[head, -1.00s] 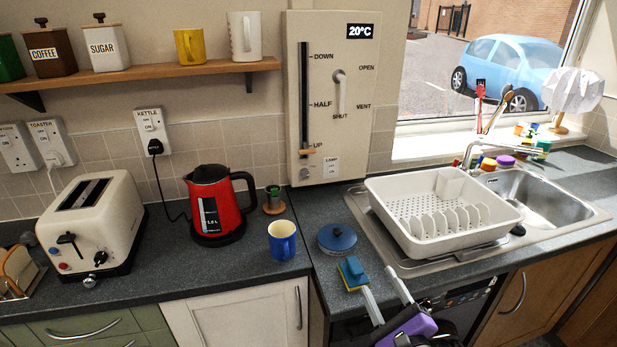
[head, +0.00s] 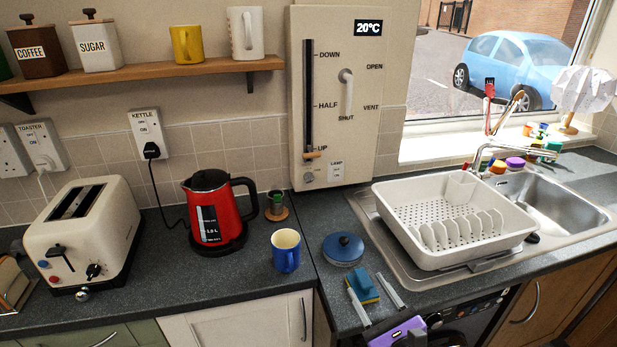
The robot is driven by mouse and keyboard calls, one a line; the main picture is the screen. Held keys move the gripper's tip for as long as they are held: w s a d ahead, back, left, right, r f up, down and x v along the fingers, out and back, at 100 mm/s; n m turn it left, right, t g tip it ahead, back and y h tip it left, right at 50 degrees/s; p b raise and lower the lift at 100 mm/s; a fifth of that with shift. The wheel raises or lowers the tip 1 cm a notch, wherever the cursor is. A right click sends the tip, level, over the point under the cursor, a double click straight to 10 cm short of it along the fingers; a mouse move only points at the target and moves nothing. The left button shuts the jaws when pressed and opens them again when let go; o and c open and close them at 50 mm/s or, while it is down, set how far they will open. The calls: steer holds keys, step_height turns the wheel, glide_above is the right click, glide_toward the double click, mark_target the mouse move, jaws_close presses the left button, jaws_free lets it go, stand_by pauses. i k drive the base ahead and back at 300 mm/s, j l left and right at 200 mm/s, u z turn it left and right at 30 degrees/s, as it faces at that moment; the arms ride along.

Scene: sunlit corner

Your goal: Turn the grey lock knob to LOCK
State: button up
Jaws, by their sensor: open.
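On the wall panel (head: 340,60), a small round grey knob (head: 308,177) sits low at the left, beside a small label that seems to read LAMP. I cannot read the word LOCK anywhere, so I cannot tell whether this is the lock knob, or which way it points. My gripper (head: 365,285), with two pale fingers and a purple body, is at the bottom centre over the counter's front edge. Its fingers are apart, with a blue and yellow sponge (head: 363,288) showing between their tips in the picture. I cannot tell whether they touch it. The gripper is well below the panel.
A blue-lidded pot (head: 343,249), a blue mug (head: 286,250) and a red kettle (head: 215,215) stand on the counter (head: 190,290). A white dish rack (head: 440,255) is at the sink. A toaster (head: 85,235) is left. The counter just below the panel is mostly clear.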

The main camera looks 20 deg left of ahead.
mark_target(308, 177)
steer(key=i+j, duration=1.1)
